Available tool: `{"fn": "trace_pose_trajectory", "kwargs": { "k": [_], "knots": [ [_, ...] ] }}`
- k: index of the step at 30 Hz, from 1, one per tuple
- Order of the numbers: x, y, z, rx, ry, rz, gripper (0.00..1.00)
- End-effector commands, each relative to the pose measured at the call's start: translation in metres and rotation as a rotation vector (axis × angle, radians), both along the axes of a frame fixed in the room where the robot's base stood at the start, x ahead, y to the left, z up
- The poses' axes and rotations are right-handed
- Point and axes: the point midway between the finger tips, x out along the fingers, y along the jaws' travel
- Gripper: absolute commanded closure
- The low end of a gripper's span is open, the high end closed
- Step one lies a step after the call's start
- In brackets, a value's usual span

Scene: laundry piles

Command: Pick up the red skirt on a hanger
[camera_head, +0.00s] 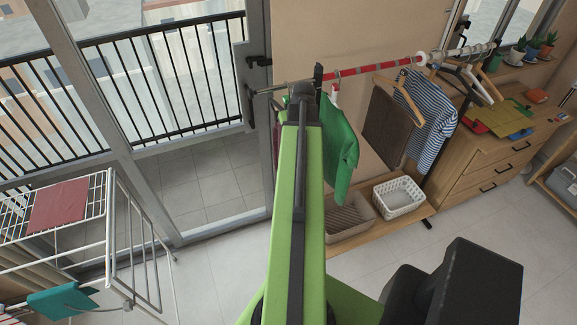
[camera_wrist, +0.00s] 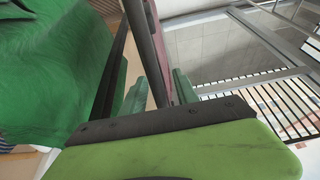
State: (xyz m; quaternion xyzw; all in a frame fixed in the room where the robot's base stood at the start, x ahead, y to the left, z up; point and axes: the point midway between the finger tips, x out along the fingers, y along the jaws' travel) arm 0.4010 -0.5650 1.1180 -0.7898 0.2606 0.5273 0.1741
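My arm reaches out to the clothes rail (camera_head: 378,68), and my gripper (camera_head: 303,90) is at its left end. A dark red garment, likely the red skirt (camera_wrist: 182,42), hangs behind the dark gripper parts in the wrist view. In the head view only a thin strip of dark red shows left of my arm, and most of it is hidden. Its hanger cannot be made out. A green garment (camera_head: 340,148) hangs just right of my gripper and fills the left of the wrist view (camera_wrist: 50,75). Whether the fingers are open or shut is unclear.
A brown skirt (camera_head: 388,128) and a striped shirt (camera_head: 432,115) hang further right. Baskets (camera_head: 398,197) stand on the shelf below. A wooden dresser (camera_head: 490,165) is at right. A white drying rack (camera_head: 108,235) with a red cloth (camera_head: 58,205) is at left, near the glass door.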

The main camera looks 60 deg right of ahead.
Motion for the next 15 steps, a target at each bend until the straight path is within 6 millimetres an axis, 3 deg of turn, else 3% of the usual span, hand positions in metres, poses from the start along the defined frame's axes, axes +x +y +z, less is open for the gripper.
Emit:
{"fn": "trace_pose_trajectory", "kwargs": {
  "k": [1, 3, 11, 15],
  "knots": [
    [0.005, -0.003, -0.019, 0.0, 0.0, 0.001, 0.64],
    [0.008, -0.005, -0.027, 0.0, 0.0, 0.001, 0.64],
    [0.01, -0.006, -0.026, -0.001, 0.0, 0.002, 0.64],
    [0.01, -0.005, -0.026, -0.001, 0.0, 0.002, 0.82]
  ]
}}
